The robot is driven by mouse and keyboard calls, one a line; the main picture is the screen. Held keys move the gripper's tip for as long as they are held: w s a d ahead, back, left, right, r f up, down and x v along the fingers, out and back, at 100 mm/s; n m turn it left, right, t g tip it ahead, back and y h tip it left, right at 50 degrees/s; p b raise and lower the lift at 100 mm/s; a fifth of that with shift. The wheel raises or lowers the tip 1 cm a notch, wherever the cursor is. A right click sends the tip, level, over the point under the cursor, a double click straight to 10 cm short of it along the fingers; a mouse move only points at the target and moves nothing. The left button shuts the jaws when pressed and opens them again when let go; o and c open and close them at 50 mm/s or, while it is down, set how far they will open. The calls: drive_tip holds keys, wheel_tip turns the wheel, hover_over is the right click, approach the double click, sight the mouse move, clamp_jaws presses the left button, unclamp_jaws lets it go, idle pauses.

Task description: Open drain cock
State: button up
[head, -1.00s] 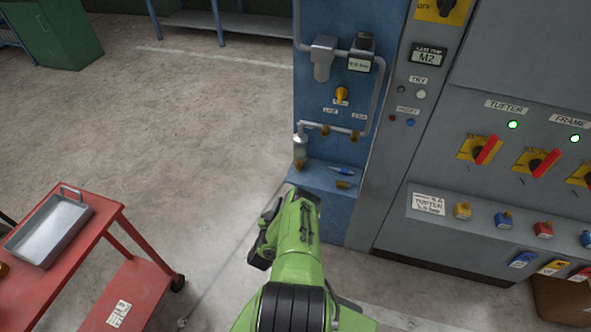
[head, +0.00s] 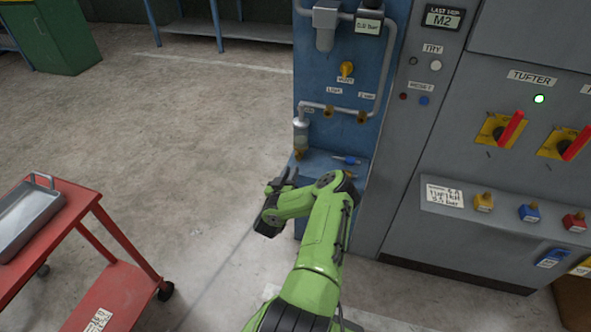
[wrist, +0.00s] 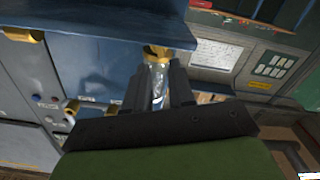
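The drain cock, a small brass fitting (head: 299,154), sits under the clear filter bowl (head: 300,135) at the left edge of the blue air panel. In the wrist view, which looks upside down, the brass cock (wrist: 157,50) shows just past my fingertips, with the clear bowl (wrist: 159,78) between the fingers in the picture. My gripper (head: 282,180) is raised just in front of and below the cock in the head view. Its two dark fingers (wrist: 157,85) are apart. No contact with the cock or bowl can be made out.
A yellow knob (head: 346,69) and brass valves sit on the panel. The grey cabinet (head: 405,190) stands right, a red cart (head: 120,290) left. Open floor lies between.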

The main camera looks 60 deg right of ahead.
sight(297, 158)
drive_tip(key=d+b, duration=0.1)
drive_tip(key=d, duration=0.3)
drive_tip(key=w+d+b, duration=0.1)
drive_tip(key=d, duration=0.1)
drive_tip(key=shift+d+b, duration=0.15)
drive_tip(key=shift+b, duration=0.15)
clamp_jaws()
